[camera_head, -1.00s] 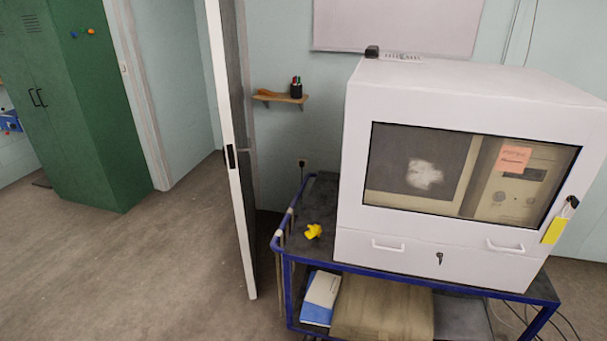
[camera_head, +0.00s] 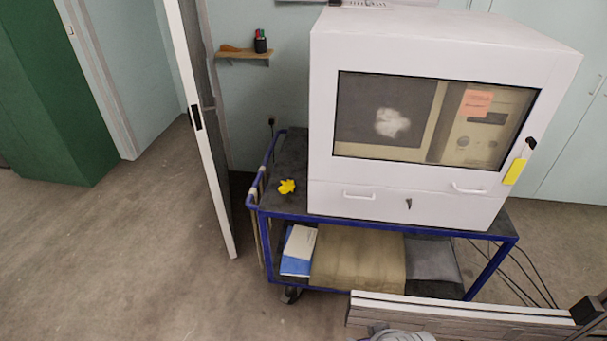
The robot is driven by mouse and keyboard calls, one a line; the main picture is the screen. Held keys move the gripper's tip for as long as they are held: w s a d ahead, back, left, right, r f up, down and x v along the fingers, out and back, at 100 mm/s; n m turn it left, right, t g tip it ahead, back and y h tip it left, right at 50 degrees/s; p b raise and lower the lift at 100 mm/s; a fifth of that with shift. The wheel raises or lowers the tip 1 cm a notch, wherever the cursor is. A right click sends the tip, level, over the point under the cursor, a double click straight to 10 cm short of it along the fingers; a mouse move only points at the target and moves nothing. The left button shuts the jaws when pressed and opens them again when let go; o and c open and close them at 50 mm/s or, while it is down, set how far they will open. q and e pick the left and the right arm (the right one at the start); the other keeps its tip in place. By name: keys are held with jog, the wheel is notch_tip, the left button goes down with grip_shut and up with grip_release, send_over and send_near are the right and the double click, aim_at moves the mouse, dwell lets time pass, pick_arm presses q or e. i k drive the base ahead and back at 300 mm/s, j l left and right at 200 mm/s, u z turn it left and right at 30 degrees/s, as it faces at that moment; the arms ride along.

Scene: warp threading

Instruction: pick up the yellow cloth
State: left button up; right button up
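The yellow cloth (camera_head: 287,187) lies crumpled on the dark top shelf of the blue-framed cart (camera_head: 262,214), near its left end and just left of the white cabinet. Nothing covers it in this view. Neither of my grippers can be made out in this view.
The white cabinet (camera_head: 330,185) with a window fills most of the cart top. A door (camera_head: 205,150) stands open left of the cart. Books (camera_head: 298,250) and a tan box (camera_head: 358,258) lie on the lower shelf. Cables (camera_head: 520,270) trail at right. The floor (camera_head: 140,250) at left is clear.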

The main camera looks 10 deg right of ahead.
aim_at(288, 186)
jog(key=i+j, duration=0.25)
jog(key=i, duration=0.2)
jog(key=i+j, duration=0.25)
jog(key=i, duration=0.2)
jog(key=i+j+z, duration=0.1)
jog(key=i+j, duration=0.15)
jog(key=i, duration=0.2)
jog(key=i+j, duration=0.3)
jog(key=i, duration=0.15)
